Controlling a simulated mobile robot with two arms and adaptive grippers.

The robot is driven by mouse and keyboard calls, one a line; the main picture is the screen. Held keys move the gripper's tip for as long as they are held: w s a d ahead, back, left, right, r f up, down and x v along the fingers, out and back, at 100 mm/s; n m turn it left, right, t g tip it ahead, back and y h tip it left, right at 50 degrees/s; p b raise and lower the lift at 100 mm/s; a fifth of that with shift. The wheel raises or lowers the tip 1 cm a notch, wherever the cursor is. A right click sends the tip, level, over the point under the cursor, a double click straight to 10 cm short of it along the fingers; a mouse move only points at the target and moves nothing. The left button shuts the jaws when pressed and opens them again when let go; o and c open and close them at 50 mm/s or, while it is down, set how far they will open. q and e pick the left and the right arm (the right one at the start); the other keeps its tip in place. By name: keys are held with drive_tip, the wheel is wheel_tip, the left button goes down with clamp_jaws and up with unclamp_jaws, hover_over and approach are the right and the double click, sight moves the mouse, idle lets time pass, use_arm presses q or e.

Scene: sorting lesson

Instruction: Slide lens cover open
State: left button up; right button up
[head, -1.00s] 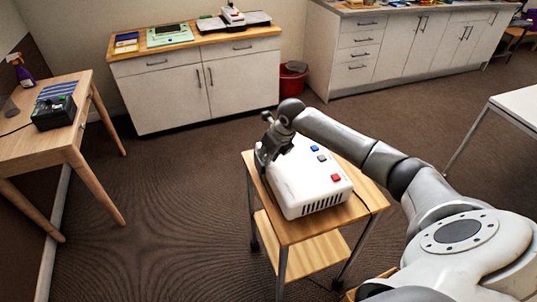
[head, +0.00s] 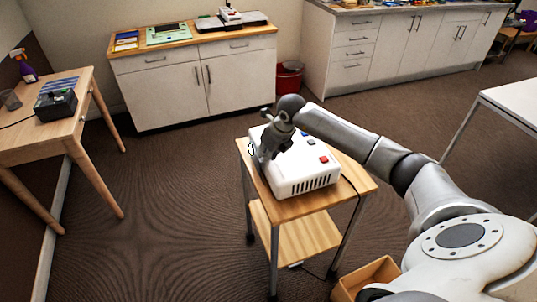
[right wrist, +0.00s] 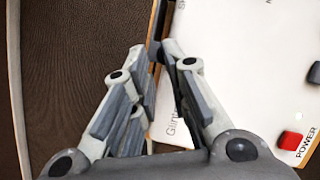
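The white projector-like device (head: 308,178) has blue, grey and red buttons on top. My right gripper (head: 262,150) is at its left edge, pointing down, and covers that side in the head view. In the right wrist view, the fingers of the right gripper (right wrist: 158,62) reach over the edge of the white device (right wrist: 225,60), with their tips close together near a dark part (right wrist: 164,22) at that edge. I cannot tell whether this is the lens cover or whether the fingers touch it. My left gripper is not in view.
The device stands on a small wooden cart (head: 356,182) with a cable at its right. An open box (head: 372,275) lies on the floor beside it. A desk (head: 70,125) stands at left, a cabinet (head: 165,85) and a red bin (head: 288,78) behind. Floor left of the cart is clear.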

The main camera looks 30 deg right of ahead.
drive_tip(key=o, duration=0.3)
drive_tip(key=shift+d+f, duration=0.25)
drive_tip(key=shift+r, duration=0.2)
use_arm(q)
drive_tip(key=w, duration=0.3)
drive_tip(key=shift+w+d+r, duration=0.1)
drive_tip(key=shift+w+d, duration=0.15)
use_arm(e)
drive_tip(key=v, duration=1.1)
drive_tip(key=shift+s+r, duration=0.1)
drive_tip(key=shift+r, duration=0.2)
use_arm(q)
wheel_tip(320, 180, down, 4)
drive_tip(key=b, duration=0.4)
use_arm(e)
drive_tip(key=x, duration=0.4)
drive_tip(key=w+x, duration=0.1)
drive_tip(key=x, duration=0.7)
drive_tip(key=shift+w+d, duration=0.15)
drive_tip(key=shift+w, duration=0.15)
